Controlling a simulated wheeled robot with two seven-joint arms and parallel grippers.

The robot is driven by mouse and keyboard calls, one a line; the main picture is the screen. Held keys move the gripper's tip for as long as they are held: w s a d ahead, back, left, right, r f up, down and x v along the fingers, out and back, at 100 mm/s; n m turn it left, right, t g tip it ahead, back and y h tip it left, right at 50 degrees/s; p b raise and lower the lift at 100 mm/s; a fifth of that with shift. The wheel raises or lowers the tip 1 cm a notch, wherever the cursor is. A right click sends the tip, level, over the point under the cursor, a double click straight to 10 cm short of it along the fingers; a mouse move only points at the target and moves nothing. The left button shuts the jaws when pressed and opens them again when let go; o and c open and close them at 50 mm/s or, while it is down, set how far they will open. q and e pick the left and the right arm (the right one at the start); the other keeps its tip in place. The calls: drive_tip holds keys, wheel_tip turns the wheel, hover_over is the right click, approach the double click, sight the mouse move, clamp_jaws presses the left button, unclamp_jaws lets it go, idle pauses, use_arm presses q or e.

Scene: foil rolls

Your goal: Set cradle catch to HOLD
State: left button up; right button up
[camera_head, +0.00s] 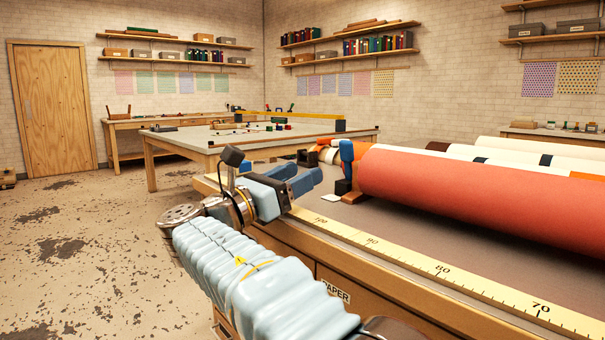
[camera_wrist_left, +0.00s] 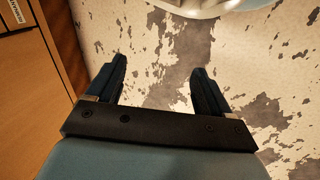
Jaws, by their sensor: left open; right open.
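A large red roll (camera_head: 470,195) lies on the long table in the head view. At its left end stands a cradle end with a blue upright part (camera_head: 347,152) and a dark block with a brown foot. Which part is the catch, and its setting, I cannot tell; no HOLD mark is legible. My right gripper (camera_head: 302,177) is open and empty, just left of this cradle end and apart from it, above the table's edge. My left gripper (camera_wrist_left: 160,68) shows only in the left wrist view, open and empty, over the stained floor.
A yellow measuring strip (camera_head: 440,269) runs along the table's front edge. White rolls (camera_head: 540,145) lie behind the red one. A small white card (camera_head: 331,198) lies near the cradle. Another worktable (camera_head: 215,134) stands behind.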

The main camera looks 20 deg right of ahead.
sight(343, 150)
drive_tip(key=w+r+y+p, duration=0.1)
drive_tip(key=p, duration=0.3)
drive_tip(key=r+p, duration=0.1)
drive_tip(key=p, duration=0.1)
drive_tip(key=r+y+p, duration=0.1)
drive_tip(key=p, duration=0.1)
drive_tip(key=shift+s+r+g+y, duration=0.15)
drive_tip(key=shift+s+g+y, duration=0.15)
drive_tip(key=shift+s+g, duration=0.1)
drive_tip(key=shift+s+a+r, duration=0.1)
drive_tip(key=shift+r, duration=0.05)
drive_tip(key=x, duration=1.3)
drive_tip(key=shift+d+p, duration=0.35)
drive_tip(key=shift+p, duration=0.05)
clamp_jaws()
drive_tip(key=shift+a+f, duration=0.1)
drive_tip(key=shift+f, duration=0.1)
